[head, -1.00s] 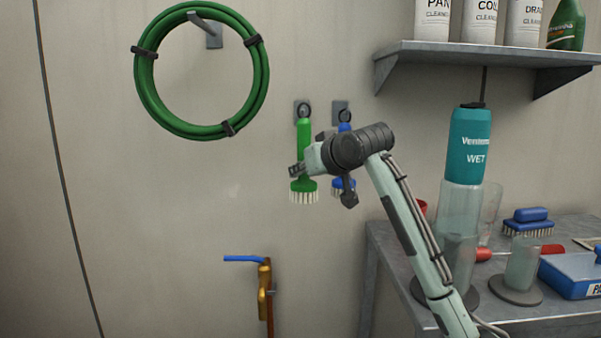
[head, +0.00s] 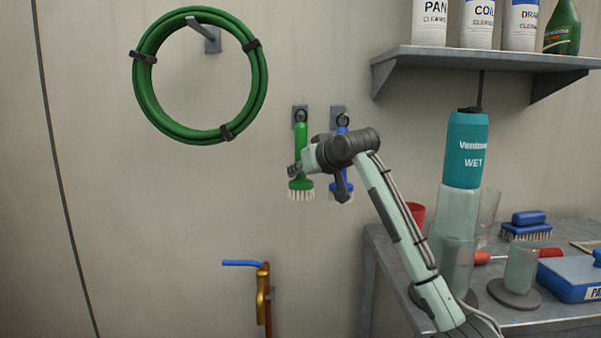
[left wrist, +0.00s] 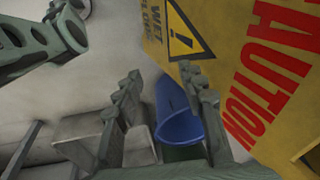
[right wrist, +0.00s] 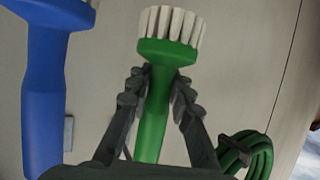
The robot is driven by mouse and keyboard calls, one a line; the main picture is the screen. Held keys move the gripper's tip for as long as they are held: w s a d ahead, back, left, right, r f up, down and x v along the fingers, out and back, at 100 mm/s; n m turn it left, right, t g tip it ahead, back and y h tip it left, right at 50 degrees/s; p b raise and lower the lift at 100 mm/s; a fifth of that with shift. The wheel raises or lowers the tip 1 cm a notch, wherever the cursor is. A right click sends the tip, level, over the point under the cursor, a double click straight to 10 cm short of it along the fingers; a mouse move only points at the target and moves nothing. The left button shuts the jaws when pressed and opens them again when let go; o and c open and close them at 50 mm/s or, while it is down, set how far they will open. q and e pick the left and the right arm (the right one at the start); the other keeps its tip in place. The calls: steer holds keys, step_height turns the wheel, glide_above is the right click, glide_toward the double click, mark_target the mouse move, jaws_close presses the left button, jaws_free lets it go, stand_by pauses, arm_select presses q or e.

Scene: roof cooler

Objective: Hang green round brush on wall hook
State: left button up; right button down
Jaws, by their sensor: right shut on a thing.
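The green round brush (head: 301,140) is upright at the wall in the head view, bristles down. Its top ring is at the left wall hook (head: 300,112); I cannot tell whether the ring is over the hook. My right gripper (head: 294,171) is shut on the brush's handle just above the head. In the right wrist view the green brush (right wrist: 153,115) stands between the fingers of the right gripper (right wrist: 160,90). A blue brush (head: 342,185) hangs at the right wall hook (head: 338,112). My left gripper (left wrist: 165,100) is open and empty in the left wrist view.
A coiled green hose (head: 140,85) hangs at the upper left. A shelf (head: 480,60) with bottles and a bench (head: 385,245) are on the right. A pipe valve (head: 263,285) is below.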

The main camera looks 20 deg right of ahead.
steer(key=shift+w+d, duration=0.2)
steer(key=shift+w, duration=0.55)
steer(key=shift+w+f, duration=0.15)
steer(key=shift+w, duration=0.05)
steer(key=shift+w+d+f, duration=0.15)
steer(key=shift+w+f, duration=0.1)
steer(key=shift+w, duration=0.05)
